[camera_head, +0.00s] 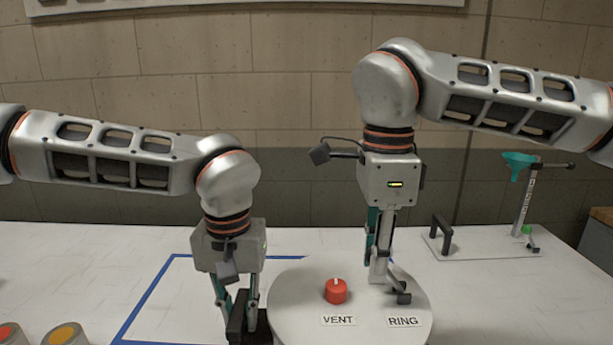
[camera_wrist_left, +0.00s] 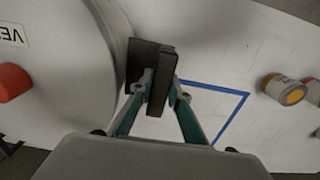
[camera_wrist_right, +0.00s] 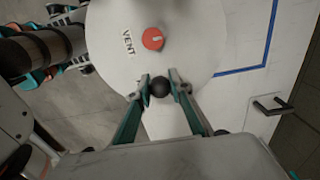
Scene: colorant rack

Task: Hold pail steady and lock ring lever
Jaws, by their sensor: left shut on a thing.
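The pail's round pale lid (camera_head: 300,300) carries a red vent knob (camera_head: 336,291) and a RING label (camera_head: 403,321). A ring lever with a black ball end (camera_head: 403,298) sits at the lid's right side; the ball (camera_wrist_right: 160,88) also shows in the right wrist view. My left gripper (camera_head: 239,305) is shut on a black handle (camera_wrist_left: 160,85) at the pail's left side. My right gripper (camera_wrist_right: 161,80) points down at the lever, its fingertips apart on either side of the ball. Whether they touch it is hard to tell.
A blue taped outline (camera_head: 150,295) lies on the white table left of the pail. Cans with coloured tops (camera_head: 64,336) stand at the front left.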

